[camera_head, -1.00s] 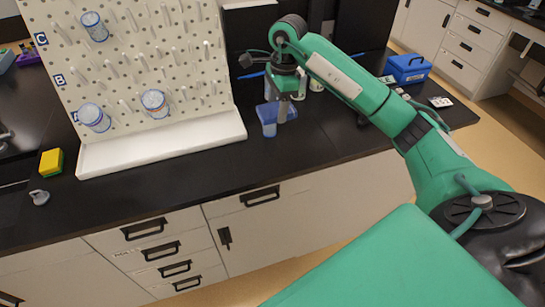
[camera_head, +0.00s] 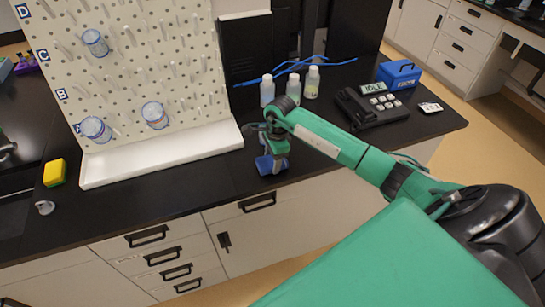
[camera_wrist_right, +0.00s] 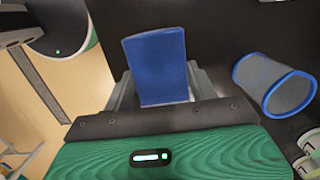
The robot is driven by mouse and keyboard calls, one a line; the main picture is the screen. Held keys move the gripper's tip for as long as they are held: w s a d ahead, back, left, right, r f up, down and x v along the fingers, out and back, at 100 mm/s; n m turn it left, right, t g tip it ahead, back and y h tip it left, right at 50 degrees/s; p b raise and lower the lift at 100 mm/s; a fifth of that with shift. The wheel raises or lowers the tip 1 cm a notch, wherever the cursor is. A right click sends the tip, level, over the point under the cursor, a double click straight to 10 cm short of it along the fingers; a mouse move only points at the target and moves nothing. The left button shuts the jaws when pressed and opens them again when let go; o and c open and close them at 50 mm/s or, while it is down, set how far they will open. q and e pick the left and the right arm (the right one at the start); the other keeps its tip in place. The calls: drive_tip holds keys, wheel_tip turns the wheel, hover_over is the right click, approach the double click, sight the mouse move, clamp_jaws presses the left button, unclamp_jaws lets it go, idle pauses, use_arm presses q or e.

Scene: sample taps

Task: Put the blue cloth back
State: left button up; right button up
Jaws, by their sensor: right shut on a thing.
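My right gripper (camera_head: 276,153) points down near the front edge of the black counter. It is shut on the blue cloth (camera_head: 268,166), which sticks out below the fingers at about counter height. I cannot tell whether the cloth touches the counter. In the right wrist view the cloth (camera_wrist_right: 155,62) is a flat blue piece between the two grey fingers of the right gripper (camera_wrist_right: 160,92). My left gripper is not in view.
A pegboard (camera_head: 135,75) with blue-rimmed beakers stands at left, above a white tray (camera_head: 160,157). A blue-rimmed beaker (camera_wrist_right: 277,85) is close to the gripper. Bottles (camera_head: 312,82), a keypad device (camera_head: 372,107) and a blue box (camera_head: 399,74) stand behind right. A yellow sponge (camera_head: 54,173) lies left.

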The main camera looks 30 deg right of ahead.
drive_tip(key=shift+f, duration=0.25)
drive_tip(key=shift+f, duration=0.1)
drive_tip(key=shift+f+b, duration=0.15)
drive_tip(key=shift+b, duration=0.2)
drive_tip(key=o, duration=0.9)
drive_tip(key=shift+o, duration=0.2)
